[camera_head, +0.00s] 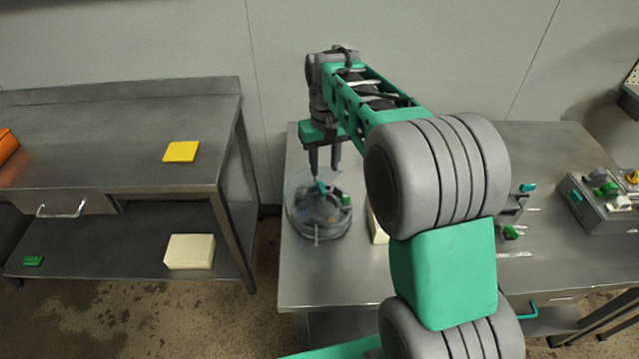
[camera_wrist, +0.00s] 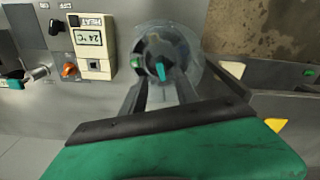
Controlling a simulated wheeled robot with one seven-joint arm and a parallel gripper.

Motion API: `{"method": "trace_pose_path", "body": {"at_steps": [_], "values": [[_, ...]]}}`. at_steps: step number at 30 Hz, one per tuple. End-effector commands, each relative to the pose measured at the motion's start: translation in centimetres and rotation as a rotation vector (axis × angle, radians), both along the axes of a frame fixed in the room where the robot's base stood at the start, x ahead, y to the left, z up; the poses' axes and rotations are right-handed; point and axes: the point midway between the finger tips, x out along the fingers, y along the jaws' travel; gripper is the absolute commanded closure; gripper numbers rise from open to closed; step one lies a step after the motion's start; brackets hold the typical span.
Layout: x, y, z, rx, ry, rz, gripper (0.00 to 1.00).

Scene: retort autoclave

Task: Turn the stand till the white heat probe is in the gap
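The stand (camera_head: 322,222) is a round grey turntable with a clear cover, on the left end of the steel table. A teal knob (camera_head: 322,187) stands at its top and a green piece (camera_head: 346,199) sits at its right side. In the wrist view, the stand (camera_wrist: 178,45) lies beyond the fingers, with the teal knob (camera_wrist: 160,70) near its middle. My gripper (camera_head: 325,172) points down above the stand. Its two fingers are apart, with nothing seen held between them. I cannot clearly make out the white heat probe or the gap; the cover and fingers blur that area.
A cream display unit (camera_wrist: 93,45) reading 24°C is beside the stand, with an orange knob (camera_wrist: 69,70) nearby. Valve fittings (camera_head: 512,232) and a grey control box (camera_head: 600,205) are farther right. A separate left bench (camera_head: 110,120) holds a yellow block (camera_head: 181,151).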

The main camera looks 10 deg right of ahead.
Motion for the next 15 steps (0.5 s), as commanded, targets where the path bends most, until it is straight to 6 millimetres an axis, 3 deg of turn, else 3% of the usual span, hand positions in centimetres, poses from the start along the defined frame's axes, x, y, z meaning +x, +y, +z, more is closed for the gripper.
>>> {"method": "trace_pose_path", "body": {"at_steps": [4,8,15], "values": [[2.4,0.0,-2.1,0.0,0.041,0.013,0.64],[2.7,0.0,-3.3,0.0,0.047,0.015,0.64],[2.6,0.0,-7.7,0.0,0.046,0.014,0.64]]}}
